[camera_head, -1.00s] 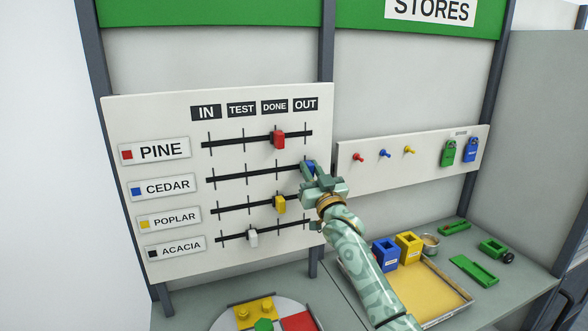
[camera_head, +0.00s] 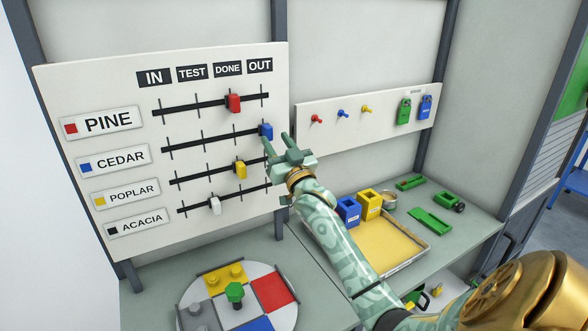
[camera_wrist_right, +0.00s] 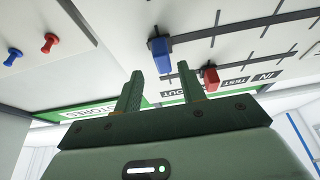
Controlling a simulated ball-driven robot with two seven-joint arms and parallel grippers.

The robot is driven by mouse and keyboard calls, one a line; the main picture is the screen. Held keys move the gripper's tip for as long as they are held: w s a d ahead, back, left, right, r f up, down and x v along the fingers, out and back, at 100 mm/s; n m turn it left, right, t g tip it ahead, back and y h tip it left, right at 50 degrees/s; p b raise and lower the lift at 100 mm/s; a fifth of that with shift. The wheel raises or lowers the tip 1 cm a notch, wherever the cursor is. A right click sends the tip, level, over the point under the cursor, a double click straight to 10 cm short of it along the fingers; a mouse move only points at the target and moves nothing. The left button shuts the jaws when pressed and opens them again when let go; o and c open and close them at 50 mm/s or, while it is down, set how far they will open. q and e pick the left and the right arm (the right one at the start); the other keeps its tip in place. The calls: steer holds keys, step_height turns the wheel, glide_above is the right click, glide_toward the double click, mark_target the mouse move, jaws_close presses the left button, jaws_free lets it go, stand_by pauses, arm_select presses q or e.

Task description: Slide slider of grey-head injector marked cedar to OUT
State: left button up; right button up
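The blue slider (camera_head: 266,131) sits on the CEDAR rail (camera_head: 215,140), at its right end under the OUT label (camera_head: 260,65). The blue-marked CEDAR label (camera_head: 113,160) is at the rail's left. My right gripper (camera_head: 277,144) is open and empty, just below and right of the blue slider. In the right wrist view, the blue slider (camera_wrist_right: 160,54) lies beyond the gap between the spread fingers (camera_wrist_right: 160,72), apart from them. My left gripper is not in view. I cannot make out a grey-head injector on the board.
The red slider (camera_head: 233,103) and yellow slider (camera_head: 240,169) stand near DONE, the white slider (camera_head: 215,205) farther left. A peg board (camera_head: 380,115) hangs at right. Below are a turntable (camera_head: 290,318) and a yellow tray (camera_head: 385,245) with a blue bin (camera_head: 348,211).

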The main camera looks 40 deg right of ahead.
steer(key=b+v, duration=0.1)
steer(key=v, duration=1.1)
steer(key=shift+s, duration=0.25)
